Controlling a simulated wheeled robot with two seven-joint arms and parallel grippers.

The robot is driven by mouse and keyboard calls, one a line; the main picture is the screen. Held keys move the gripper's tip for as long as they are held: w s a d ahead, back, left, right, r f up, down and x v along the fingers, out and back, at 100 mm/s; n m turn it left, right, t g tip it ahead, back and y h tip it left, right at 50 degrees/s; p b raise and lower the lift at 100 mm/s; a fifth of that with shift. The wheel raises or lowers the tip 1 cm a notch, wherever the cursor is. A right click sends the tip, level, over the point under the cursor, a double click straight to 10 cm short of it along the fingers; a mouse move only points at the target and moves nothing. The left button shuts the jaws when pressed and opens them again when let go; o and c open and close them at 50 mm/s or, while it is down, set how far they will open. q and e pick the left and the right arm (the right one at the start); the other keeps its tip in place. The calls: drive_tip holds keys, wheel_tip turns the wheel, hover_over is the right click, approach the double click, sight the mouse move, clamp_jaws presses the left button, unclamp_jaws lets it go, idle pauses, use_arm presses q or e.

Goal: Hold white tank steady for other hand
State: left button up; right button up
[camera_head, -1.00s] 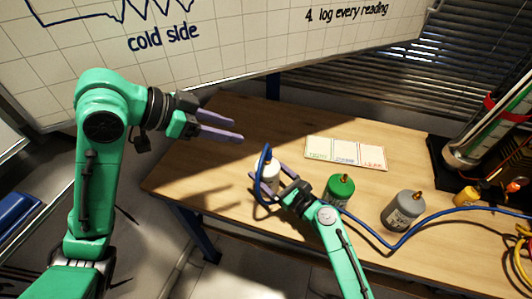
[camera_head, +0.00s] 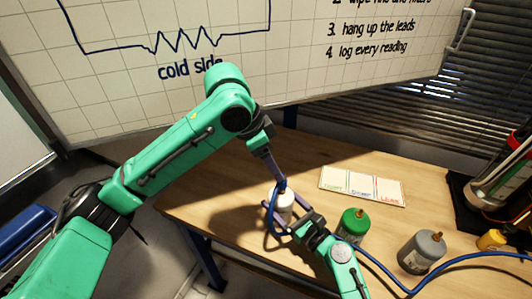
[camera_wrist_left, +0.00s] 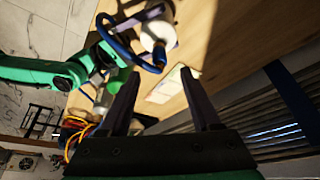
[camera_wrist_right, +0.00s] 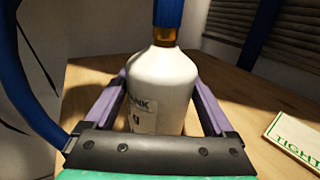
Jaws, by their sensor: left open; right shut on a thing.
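The white tank (camera_head: 284,206) stands upright on the wooden table near its front left edge. It has a label and a brass neck with a blue hose end on top, clear in the right wrist view (camera_wrist_right: 163,85). My right gripper (camera_head: 284,213) is shut on the tank's body, one finger on each side. My left gripper (camera_head: 279,180) is above the tank with its fingers pointing down toward the hose end. In the left wrist view its fingers (camera_wrist_left: 160,95) are apart with nothing between them, and the tank (camera_wrist_left: 157,28) shows beyond them.
A blue hose (camera_head: 375,263) loops from the tank along the table front. A green tank (camera_head: 352,225) and a grey tank (camera_head: 421,251) stand to the right. A three-part card (camera_head: 362,186) lies behind them. A glass-tube rig (camera_head: 497,180) stands at far right.

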sight(282, 183)
use_arm(q)
drive_tip(key=x, duration=0.8)
clamp_jaws()
drive_tip(key=shift+r, duration=0.1)
